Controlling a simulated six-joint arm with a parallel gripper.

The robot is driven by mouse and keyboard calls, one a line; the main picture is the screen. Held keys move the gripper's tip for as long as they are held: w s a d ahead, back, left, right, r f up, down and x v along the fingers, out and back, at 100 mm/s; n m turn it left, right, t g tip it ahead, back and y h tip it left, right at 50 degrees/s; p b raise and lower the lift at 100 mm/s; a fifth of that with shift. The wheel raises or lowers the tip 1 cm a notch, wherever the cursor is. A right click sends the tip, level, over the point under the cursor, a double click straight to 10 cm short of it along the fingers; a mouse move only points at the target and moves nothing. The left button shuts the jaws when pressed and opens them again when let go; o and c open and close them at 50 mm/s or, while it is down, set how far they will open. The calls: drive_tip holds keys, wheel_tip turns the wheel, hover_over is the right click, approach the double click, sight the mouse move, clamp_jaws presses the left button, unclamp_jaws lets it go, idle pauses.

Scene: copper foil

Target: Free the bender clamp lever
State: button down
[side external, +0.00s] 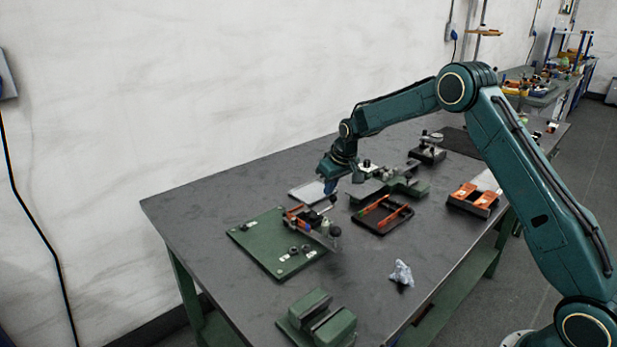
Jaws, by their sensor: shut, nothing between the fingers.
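A small device that looks like the bender (308,219) stands on a green base plate (262,253) at the left of the table. It has orange parts and metal rods. A lever with a dark ball knob (335,231) is at its right front; whether anything blocks the lever is too small to tell. My gripper (330,187) points down just above and behind the bender, shut and empty. I cannot tell whether its tips touch the device. The clamp's finer parts are not clear at this size.
A black tray (364,222) with orange-handled tools lies right of the bender. A green vise (318,322) stands at the front, with crumpled foil (401,273) to its right. An orange-and-black holder (473,199) stands at the right. The table's left back corner is clear.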

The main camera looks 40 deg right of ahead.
drive_tip(key=shift+s+m+h, duration=0.3)
drive_tip(key=shift+s+m, duration=0.25)
drive_tip(key=shift+m, duration=0.25)
drive_tip(key=shift+s+m+h, duration=0.3)
drive_tip(key=shift+s+m, duration=0.25)
drive_tip(key=shift+m, duration=0.25)
drive_tip(key=s+m, duration=0.1)
drive_tip(key=m, duration=0.1)
drive_tip(key=s+a+m+g+h, duration=0.1)
drive_tip(key=s+m, duration=0.1)
drive_tip(key=m, duration=0.1)
drive_tip(key=s+a+m+h, duration=0.1)
drive_tip(key=s+m, duration=0.1)
drive_tip(key=shift+a+m+g, duration=0.25)
drive_tip(key=shift+m+g, duration=0.15)
drive_tip(key=shift+s+a, duration=0.1)
